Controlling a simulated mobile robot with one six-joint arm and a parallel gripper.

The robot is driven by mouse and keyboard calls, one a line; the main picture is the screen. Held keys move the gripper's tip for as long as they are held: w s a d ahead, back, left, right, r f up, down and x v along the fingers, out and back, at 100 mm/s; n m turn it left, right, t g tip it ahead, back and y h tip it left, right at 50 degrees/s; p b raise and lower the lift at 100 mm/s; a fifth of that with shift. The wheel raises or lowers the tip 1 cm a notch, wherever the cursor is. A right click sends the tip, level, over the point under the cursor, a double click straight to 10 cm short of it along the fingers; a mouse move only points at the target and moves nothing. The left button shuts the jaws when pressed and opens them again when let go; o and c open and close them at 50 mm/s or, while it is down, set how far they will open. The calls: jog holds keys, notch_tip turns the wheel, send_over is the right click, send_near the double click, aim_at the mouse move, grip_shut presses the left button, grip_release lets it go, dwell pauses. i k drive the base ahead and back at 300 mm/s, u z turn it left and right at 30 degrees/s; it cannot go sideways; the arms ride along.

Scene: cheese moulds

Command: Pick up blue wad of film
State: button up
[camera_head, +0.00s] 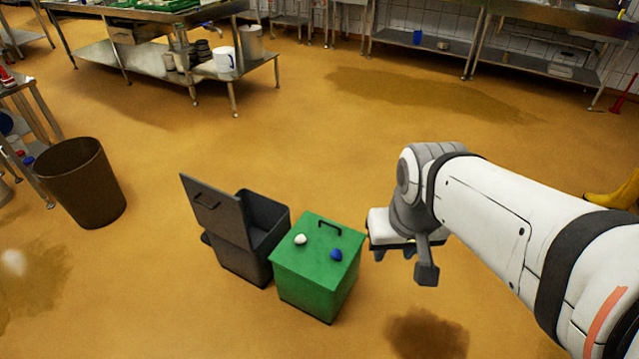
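The blue wad of film (336,255) lies on the closed green lid of a green bin (313,285), near the lid's right side. A white wad (300,239) lies on the same lid, to the left of the blue one. My gripper (394,256) hangs to the right of the green bin, apart from the blue wad. Its two dark fingertips point down and show a gap between them. It looks open, and I see nothing in it.
A dark grey bin (246,262) with its lid raised stands just left of the green bin. A brown round bin (82,184) stands further left. Steel tables (160,63) stand at the back. Yellow floor is clear between the bins and the tables.

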aim_at(337, 254)
jog(key=u, duration=0.05)
jog(key=i, duration=1)
jog(key=u, duration=0.05)
